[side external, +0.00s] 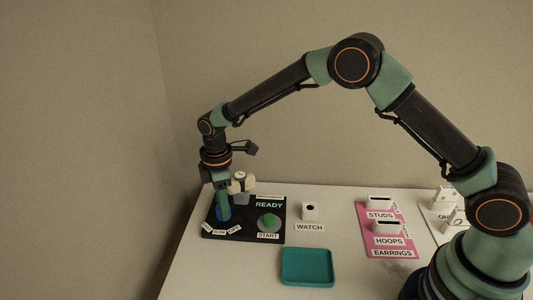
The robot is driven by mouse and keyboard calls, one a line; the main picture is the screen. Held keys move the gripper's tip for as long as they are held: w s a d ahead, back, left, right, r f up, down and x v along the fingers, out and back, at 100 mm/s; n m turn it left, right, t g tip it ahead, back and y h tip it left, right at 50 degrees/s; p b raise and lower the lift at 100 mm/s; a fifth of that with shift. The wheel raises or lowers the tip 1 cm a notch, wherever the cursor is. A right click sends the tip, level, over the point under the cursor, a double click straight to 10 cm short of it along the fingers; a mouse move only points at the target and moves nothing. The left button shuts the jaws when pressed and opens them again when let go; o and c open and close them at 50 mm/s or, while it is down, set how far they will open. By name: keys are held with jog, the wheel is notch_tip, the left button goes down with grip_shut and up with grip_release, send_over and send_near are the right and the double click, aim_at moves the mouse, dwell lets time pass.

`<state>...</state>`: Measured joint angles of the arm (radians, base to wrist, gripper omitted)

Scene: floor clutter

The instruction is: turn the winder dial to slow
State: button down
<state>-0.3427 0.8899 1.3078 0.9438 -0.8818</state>
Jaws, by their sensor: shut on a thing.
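The winder is a black panel (247,228) at the left of the table. It shows a lit "READY" sign, a green start button (269,221) labelled "START", and small white labels along its front left edge, one of which seems to read "SLOW". My gripper (223,213) points down over the panel's left part and is shut on the blue winder dial (224,224). The gripper hides much of the dial, so I cannot tell where its pointer stands. A cream-coloured holder (240,184) stands on the panel behind the gripper.
A white watch stand (310,211) labelled "WATCH" is right of the panel. An empty teal tray (307,281) lies in front. A pink earrings mat (375,243) with white "STUDS" and "HOOPS" blocks is further right. White pieces (445,196) stand beyond, partly behind my arm.

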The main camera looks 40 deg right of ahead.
jog(key=shift+m, duration=0.8)
jog(key=shift+r, duration=0.1)
jog(key=shift+c, duration=2.2)
grip_release()
notch_tip(320, 180, up, 12)
